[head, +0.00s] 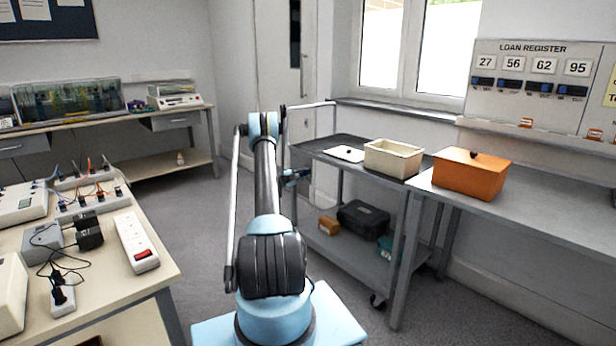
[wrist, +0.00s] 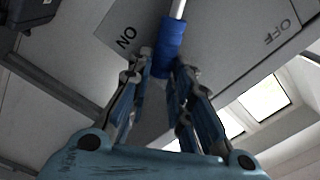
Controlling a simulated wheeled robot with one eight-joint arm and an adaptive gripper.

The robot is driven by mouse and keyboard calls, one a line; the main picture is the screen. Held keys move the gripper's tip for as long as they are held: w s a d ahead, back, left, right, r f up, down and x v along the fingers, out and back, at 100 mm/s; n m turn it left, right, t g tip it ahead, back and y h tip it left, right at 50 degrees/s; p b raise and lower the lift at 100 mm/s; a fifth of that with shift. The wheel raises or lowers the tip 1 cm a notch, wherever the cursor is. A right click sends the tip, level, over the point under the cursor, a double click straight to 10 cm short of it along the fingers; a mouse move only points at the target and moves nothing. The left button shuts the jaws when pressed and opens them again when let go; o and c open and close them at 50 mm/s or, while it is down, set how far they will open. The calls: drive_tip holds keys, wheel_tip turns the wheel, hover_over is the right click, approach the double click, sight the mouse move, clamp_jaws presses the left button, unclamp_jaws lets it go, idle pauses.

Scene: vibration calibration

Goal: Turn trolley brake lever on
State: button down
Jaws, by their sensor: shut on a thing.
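The grey trolley (head: 340,262) stands right of centre in the head view, beyond my arm. In the wrist view the brake lever has a blue grip (wrist: 173,38) on a metal rod. A grey plate behind it carries an ON mark (wrist: 126,38) on the left and an OFF mark (wrist: 282,32) on the right. The lever lies between the marks, nearer to ON. My gripper (wrist: 164,67) is closed around the lower end of the blue grip. In the head view my gripper (head: 293,177) is small and partly hidden at the trolley's left side, and the lever cannot be made out.
The trolley bears a cream bin (head: 393,160) and a white flat item (head: 344,154) on top, with a black case (head: 362,220) below. An orange box (head: 472,174) stands on the right bench. A cluttered table (head: 100,238) is at left. Floor between is clear.

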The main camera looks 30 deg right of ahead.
drive_tip(key=shift+s+f, duration=0.1)
drive_tip(key=shift+s, duration=0.05)
drive_tip(key=c, duration=1.4)
unclamp_jaws()
drive_tip(key=shift+c, duration=0.2)
drive_tip(key=shift+a, duration=0.1)
drive_tip(key=v, duration=1.1)
drive_tip(key=shift+a, duration=0.4)
